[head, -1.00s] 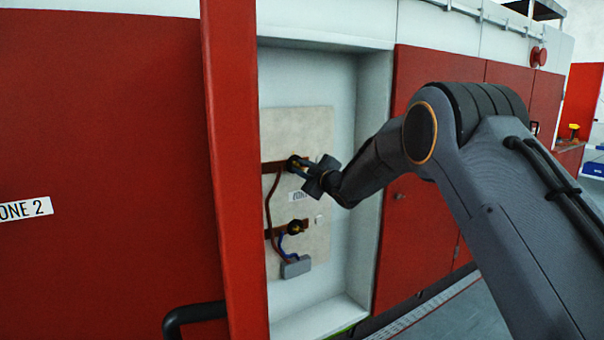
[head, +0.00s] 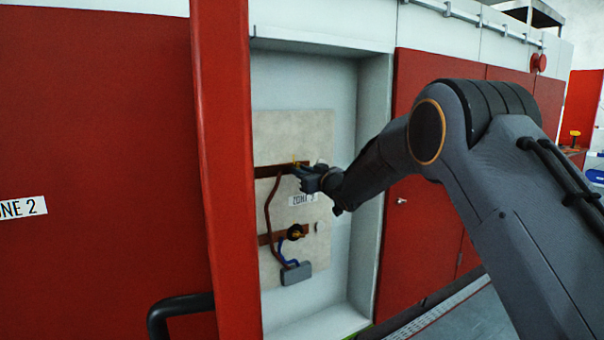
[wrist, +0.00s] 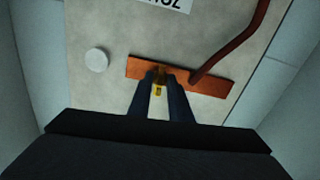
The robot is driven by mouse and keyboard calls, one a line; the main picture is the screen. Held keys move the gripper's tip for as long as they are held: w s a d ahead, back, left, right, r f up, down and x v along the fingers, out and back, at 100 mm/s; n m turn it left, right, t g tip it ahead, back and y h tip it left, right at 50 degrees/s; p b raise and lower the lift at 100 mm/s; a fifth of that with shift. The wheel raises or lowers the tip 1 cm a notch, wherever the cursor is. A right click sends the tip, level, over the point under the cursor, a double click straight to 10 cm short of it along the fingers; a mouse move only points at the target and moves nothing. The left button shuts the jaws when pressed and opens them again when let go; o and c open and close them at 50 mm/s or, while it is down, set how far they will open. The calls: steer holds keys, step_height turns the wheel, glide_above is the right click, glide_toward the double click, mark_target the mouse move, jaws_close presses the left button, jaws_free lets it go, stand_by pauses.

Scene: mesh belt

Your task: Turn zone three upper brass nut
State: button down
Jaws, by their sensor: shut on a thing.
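The upper brass nut (wrist: 158,82) sits on the upper copper bar (wrist: 200,85) of the zone 3 panel. In the wrist view my gripper (wrist: 160,76) has its two dark fingers closed on either side of the nut, with brass showing between them. In the head view my gripper (head: 300,170) reaches the upper bar (head: 270,170) from the right and hides most of the nut. The lower brass nut (head: 295,232) is on the lower bar, below my gripper and apart from it.
The beige panel (head: 320,125) is inside a pale recess with a ZONE 3 label (head: 303,199). A red door (head: 222,170) stands open at left. A brown cable (head: 268,212) runs down from the upper bar toward a grey box (head: 296,273). A white disc (wrist: 96,60) is beside the bar.

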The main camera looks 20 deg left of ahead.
steer(key=shift+f+m, duration=0.3)
steer(key=c, duration=1.9)
jaws_free()
steer(key=shift+r, duration=0.1)
steer(key=shift+s+d+r, duration=0.1)
steer(key=shift+b+v, duration=1)
steer(key=shift+v, duration=2.85)
